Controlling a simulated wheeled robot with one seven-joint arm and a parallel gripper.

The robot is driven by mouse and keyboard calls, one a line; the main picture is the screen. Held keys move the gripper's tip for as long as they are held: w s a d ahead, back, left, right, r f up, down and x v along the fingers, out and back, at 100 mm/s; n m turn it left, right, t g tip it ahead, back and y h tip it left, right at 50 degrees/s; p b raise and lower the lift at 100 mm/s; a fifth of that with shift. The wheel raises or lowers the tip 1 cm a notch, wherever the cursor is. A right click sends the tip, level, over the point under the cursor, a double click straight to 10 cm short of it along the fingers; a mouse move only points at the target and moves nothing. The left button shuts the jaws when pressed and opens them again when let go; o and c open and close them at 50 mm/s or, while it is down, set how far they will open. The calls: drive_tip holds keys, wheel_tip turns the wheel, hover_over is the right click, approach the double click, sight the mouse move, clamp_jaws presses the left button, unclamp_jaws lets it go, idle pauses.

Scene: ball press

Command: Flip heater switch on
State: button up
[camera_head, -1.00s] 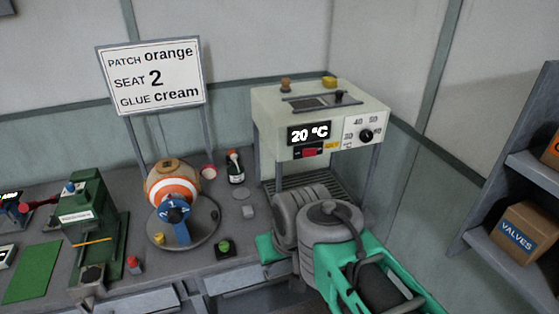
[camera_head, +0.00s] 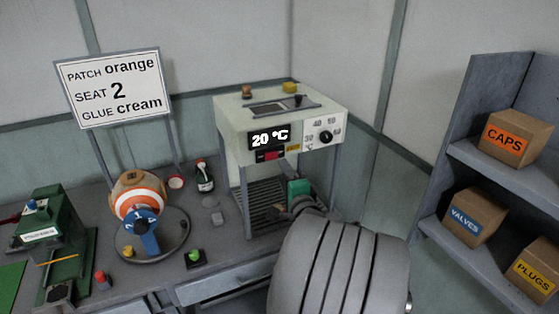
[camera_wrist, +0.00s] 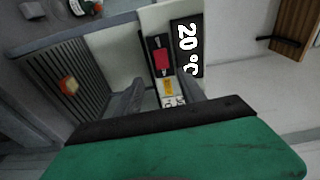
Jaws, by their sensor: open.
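The heater (camera_head: 232,120) is a cream box on grey legs over a slatted rack, and its display reads 20 °C. Its red switch (camera_head: 270,155) sits below the display, beside a small yellow label. In the wrist view the red switch (camera_wrist: 162,60) lies in a dark recess, just beyond my fingertips. My gripper (camera_head: 289,168) is in front of and just below the heater's front panel. In the wrist view my gripper (camera_wrist: 160,92) is open and empty, its two grey fingers apart on either side of the label. I cannot tell whether a finger touches the panel.
A dial (camera_head: 325,137) is right of the display. Left on the bench are a striped ball (camera_head: 138,190) on a round plate, a dark bottle (camera_head: 204,178) and a green press (camera_head: 42,225). A shelf with boxes (camera_head: 514,138) stands at right.

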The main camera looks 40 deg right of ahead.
sight(278, 156)
drive_tip(key=p+x, duration=0.1)
drive_tip(key=x, duration=0.2)
drive_tip(key=d+p+x, duration=0.1)
drive_tip(key=x, duration=0.3)
drive_tip(key=shift+w+d+r+p, duration=0.1)
drive_tip(key=shift+r+p, duration=0.15)
drive_tip(key=shift+p, duration=0.1)
drive_tip(key=shift+c, duration=0.5)
clamp_jaws()
